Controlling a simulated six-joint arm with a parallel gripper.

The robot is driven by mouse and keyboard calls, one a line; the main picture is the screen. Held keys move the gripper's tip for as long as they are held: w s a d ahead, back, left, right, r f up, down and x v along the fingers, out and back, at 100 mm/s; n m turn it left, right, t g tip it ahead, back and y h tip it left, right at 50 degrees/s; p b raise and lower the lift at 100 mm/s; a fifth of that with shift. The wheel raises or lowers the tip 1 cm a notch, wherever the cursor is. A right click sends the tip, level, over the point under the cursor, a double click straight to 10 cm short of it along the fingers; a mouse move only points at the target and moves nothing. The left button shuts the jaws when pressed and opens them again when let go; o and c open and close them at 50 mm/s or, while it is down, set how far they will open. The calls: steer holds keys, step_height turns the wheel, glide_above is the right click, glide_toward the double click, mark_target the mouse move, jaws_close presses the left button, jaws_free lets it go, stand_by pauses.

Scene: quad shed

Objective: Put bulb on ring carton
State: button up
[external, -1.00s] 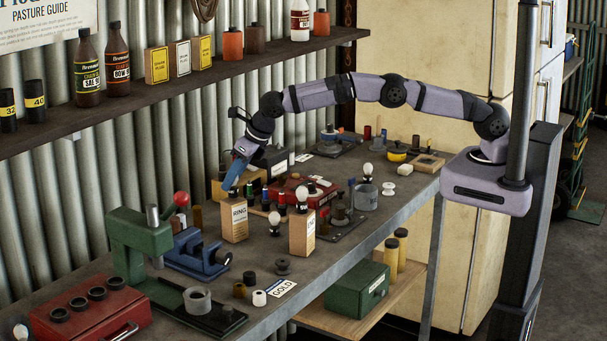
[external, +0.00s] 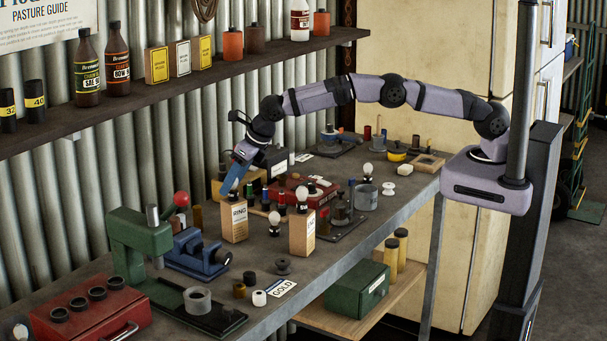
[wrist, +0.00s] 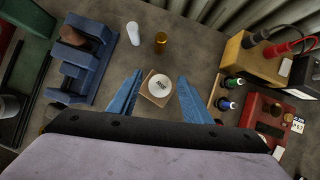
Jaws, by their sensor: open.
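The ring carton (external: 235,222), a tan box with a white label, stands upright on the bench. My gripper (external: 231,190) is open at the carton's top, fingers pointing down. In the wrist view the blue fingers (wrist: 160,78) are on either side of the carton's top (wrist: 145,92), with gaps beside it. A white disc with dark lettering is on that top. A white bulb with a dark base (external: 275,220) stands on the bench right of the carton.
A blue vise (external: 198,254) and green press (external: 140,243) stand to the left. A red case (external: 300,188) with dark cylinders nearby is behind and right. The GOLD card (external: 282,288) lies near the front edge. The bench in front of the ring carton is fairly clear.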

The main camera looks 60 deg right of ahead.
steer(key=shift+r, duration=0.2)
steer(key=b+v, duration=0.4)
steer(key=v, duration=0.8)
steer(key=shift+b, duration=0.4)
steer(key=s+d+f+m+g, duration=0.1)
steer(key=s+d+f+m, duration=0.15)
steer(key=d+m, duration=0.45)
steer(key=s+d+f+m+g+h, duration=0.1)
steer(key=s+d+m, duration=0.3)
steer(key=d, duration=0.5)
steer(key=s+d+f+m+g, duration=0.1)
steer(key=s+d+f+m, duration=0.1)
steer(key=d+m, duration=0.55)
steer(key=s+d+f+m+g, duration=0.1)
steer(key=s+d+f+m, duration=0.1)
steer(key=s+d+m, duration=0.2)
steer(key=s+d+f+m+g, duration=0.1)
steer(key=s+d+f+m, duration=0.2)
steer(key=s+m, duration=0.6)
steer(key=s+d+f+m, duration=0.2)
steer(key=s+d+m, duration=0.4)
steer(key=s, duration=0.4)
steer(key=shift+f+m+g, duration=0.35)
steer(key=shift+m+g, duration=0.05)
steer(key=shift+m, duration=0.05)
